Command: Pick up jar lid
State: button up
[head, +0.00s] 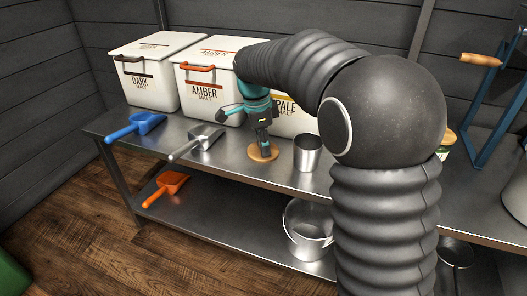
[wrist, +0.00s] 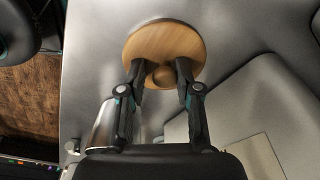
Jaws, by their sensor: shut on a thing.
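The jar lid (head: 263,153) is a round wooden disc with a small knob, near the front edge of the steel table. It also shows in the wrist view (wrist: 165,38), where its knob sits between the two fingers. My gripper (head: 261,141) points down at the lid from above and is shut on the knob. In the wrist view my gripper's fingertips (wrist: 160,71) flank the knob on both sides. The lid looks level and at or very near the table top; I cannot tell whether it touches.
A steel cup (head: 307,154) stands close right of the lid. A steel scoop (head: 203,138) and a blue scoop (head: 142,125) lie to the left. White malt bins (head: 150,80) stand behind. An orange scoop (head: 168,186) and a bucket (head: 308,235) are on the lower shelf.

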jog(key=shift+s+f, duration=0.15)
jog(key=shift+f, duration=0.25)
jog(key=shift+s+r, duration=0.15)
jog(key=shift+r, duration=0.25)
jog(key=shift+c, duration=0.5)
notch_tip(320, 180, up, 6)
jog(key=shift+r+p, duration=0.1)
jog(key=shift+p, duration=0.65)
grip_shut()
jog(key=shift+s+a+r, duration=0.15)
jog(key=shift+s+r, duration=0.05)
jog(key=s+a, duration=0.3)
jog(key=s, duration=0.6)
jog(key=s+a, duration=0.3)
jog(key=s, duration=0.6)
jog(key=shift+a, duration=0.25)
